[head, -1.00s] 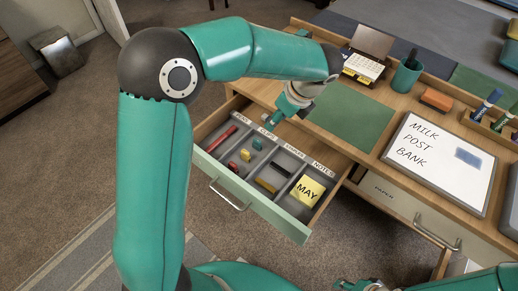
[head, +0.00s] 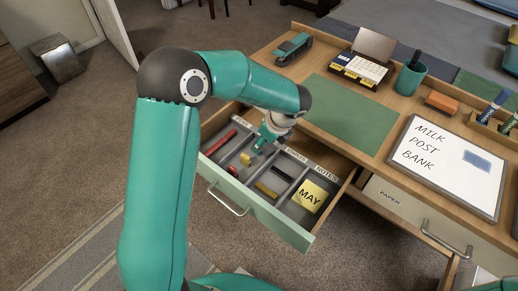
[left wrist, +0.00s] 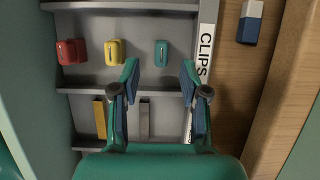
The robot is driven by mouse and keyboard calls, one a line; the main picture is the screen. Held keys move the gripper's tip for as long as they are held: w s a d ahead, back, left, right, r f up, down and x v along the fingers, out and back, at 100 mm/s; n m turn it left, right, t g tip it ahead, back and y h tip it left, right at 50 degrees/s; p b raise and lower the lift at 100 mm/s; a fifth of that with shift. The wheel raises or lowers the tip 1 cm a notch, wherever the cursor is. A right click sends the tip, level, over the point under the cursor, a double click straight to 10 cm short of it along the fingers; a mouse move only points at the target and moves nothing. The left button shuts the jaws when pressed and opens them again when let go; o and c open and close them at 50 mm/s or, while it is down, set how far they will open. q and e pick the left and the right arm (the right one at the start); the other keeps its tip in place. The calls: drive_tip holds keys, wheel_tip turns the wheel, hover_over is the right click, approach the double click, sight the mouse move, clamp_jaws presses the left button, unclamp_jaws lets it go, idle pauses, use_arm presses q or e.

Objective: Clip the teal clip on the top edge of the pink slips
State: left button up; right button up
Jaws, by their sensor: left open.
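The teal clip (left wrist: 161,53) lies in the drawer's clips compartment, at the end of a row with a yellow clip (left wrist: 115,52) and a red clip (left wrist: 71,51). My left gripper (left wrist: 159,75) is open and empty over this compartment. In the left wrist view, the teal clip shows between and just beyond its fingertips. In the head view, my left gripper (head: 262,146) reaches down into the drawer and hides the teal clip. I see no pink slips in either view. My right gripper is not in view.
The open drawer (head: 222,194) has thin dividers and also holds a red pen-like item (head: 222,143) and a yellow MAY note pad (head: 309,196). A blue-and-white block (left wrist: 249,22) lies beyond the clips label. A green mat (head: 345,113) lies bare on the desk. The PAPER drawer (head: 390,197) is below.

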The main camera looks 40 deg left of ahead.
use_arm(q)
drive_tip(key=x, duration=0.5)
drive_tip(key=shift+a+b, duration=0.15)
drive_tip(key=shift+b, duration=0.25)
drive_tip(key=shift+w+r, duration=0.1)
clamp_jaws()
